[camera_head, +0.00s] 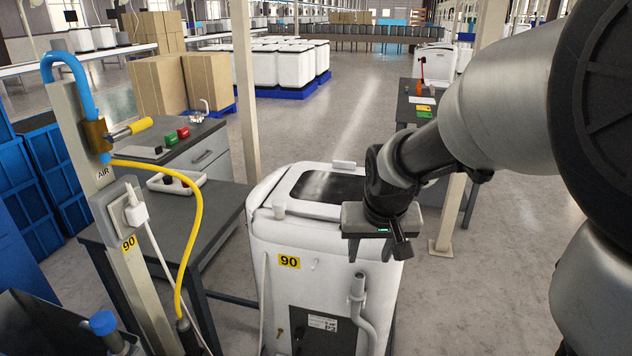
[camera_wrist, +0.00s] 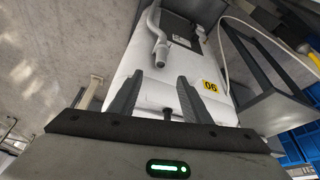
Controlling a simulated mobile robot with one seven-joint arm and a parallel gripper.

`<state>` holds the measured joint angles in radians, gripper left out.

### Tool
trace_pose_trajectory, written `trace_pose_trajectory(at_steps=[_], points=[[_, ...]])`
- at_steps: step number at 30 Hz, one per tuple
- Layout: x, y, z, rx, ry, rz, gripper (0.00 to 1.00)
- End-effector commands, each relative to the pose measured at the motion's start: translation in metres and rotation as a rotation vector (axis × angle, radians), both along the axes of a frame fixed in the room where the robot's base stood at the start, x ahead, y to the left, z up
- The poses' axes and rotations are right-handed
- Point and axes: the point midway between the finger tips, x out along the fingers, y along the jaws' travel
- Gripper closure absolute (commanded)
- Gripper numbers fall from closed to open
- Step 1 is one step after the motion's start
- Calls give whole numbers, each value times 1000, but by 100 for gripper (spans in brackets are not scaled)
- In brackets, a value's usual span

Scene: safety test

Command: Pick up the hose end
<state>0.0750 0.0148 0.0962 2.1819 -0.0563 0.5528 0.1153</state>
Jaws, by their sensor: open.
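A grey hose (camera_head: 366,318) runs up the front of a white machine (camera_head: 325,250) marked 90. Its hose end (camera_head: 357,282) points upward, against or close to the front panel. In the wrist view the hose end (camera_wrist: 161,58) lies just beyond the fingertips, roughly in line with the gap between them. My gripper (camera_head: 377,248) is open and empty, above the hose end at the machine's upper front edge. Both fingers also show in the wrist view (camera_wrist: 158,84), apart from the hose. Whether the fingers touch the machine cannot be told.
A post (camera_head: 130,240) at left carries a yellow air hose (camera_head: 198,220), a socket and a white plug (camera_head: 135,214). A dark table (camera_head: 215,220) stands left of the machine. Blue crates (camera_head: 45,165) are at far left. Floor right of the machine is clear near a beige post (camera_head: 449,215).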

Motion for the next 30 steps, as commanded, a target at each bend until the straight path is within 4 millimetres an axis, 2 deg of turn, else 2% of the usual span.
trace_pose_trajectory(at_steps=[3, 12, 15, 20, 30], points=[[8, -1, -26, 1, 6, -1, 56], [32, -2, -84, 1, 5, -1, 56], [37, -2, -95, 0, 4, 1, 56], [41, -2, -102, 0, 1, 0, 56], [56, -2, -145, 0, 2, 0, 56]])
